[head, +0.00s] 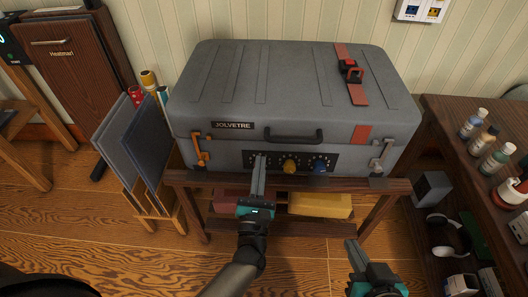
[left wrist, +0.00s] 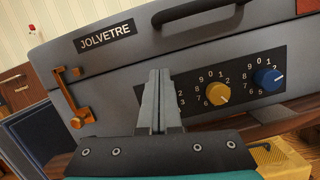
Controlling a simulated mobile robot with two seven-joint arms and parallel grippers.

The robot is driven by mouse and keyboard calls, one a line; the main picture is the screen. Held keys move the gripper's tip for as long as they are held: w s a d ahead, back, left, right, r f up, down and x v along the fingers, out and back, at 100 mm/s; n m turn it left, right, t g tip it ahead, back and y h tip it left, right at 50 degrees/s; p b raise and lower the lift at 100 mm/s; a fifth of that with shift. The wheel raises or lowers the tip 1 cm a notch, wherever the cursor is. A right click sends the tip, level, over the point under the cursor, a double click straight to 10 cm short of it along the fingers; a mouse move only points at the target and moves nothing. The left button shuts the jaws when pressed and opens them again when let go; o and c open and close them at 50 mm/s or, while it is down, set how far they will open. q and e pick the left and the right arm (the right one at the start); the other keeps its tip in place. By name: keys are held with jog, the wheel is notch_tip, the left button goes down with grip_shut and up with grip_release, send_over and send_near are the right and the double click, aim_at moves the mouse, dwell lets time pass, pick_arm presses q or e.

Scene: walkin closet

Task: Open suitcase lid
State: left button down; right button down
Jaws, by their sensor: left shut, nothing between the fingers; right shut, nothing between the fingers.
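A grey suitcase (head: 290,80) lies on a low wooden stand (head: 345,186), its lid closed. Its front has a handle (head: 293,135), an orange latch (head: 200,148) at the left, a pale latch (head: 382,156) at the right, and a dark dial panel with a yellow dial (head: 290,165) and a blue dial (head: 319,167). A red strap with a buckle (head: 351,72) crosses the lid at right. My left gripper (head: 258,162) is shut and empty before the panel's left part, hiding it; the yellow dial also shows in the left wrist view (left wrist: 218,93). My right gripper (head: 352,245) is shut, low, in front of the stand.
Flat boards (head: 135,140) stand in a wooden rack at left, beside rolled tubes. A dark shelf (head: 440,110) with bottles, headphones and boxes stands close at right. A yellow box (head: 320,205) lies under the suitcase. The wall is close behind.

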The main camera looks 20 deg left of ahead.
pick_arm(q)
jog(key=shift+x, duration=0.85)
jog(key=shift+w+d+r+p, duration=0.1)
jog(key=shift+d+r+p, duration=0.1)
jog(key=shift+r, duration=0.8)
jog(key=shift+d+r+p, duration=0.1)
jog(key=shift+d+r, duration=0.1)
jog(key=shift+r, duration=0.75)
pick_arm(e)
jog(key=shift+s+d+f+g, duration=0.1)
jog(key=shift+s+d+g, duration=0.05)
jog(key=shift+d+g, duration=0.2)
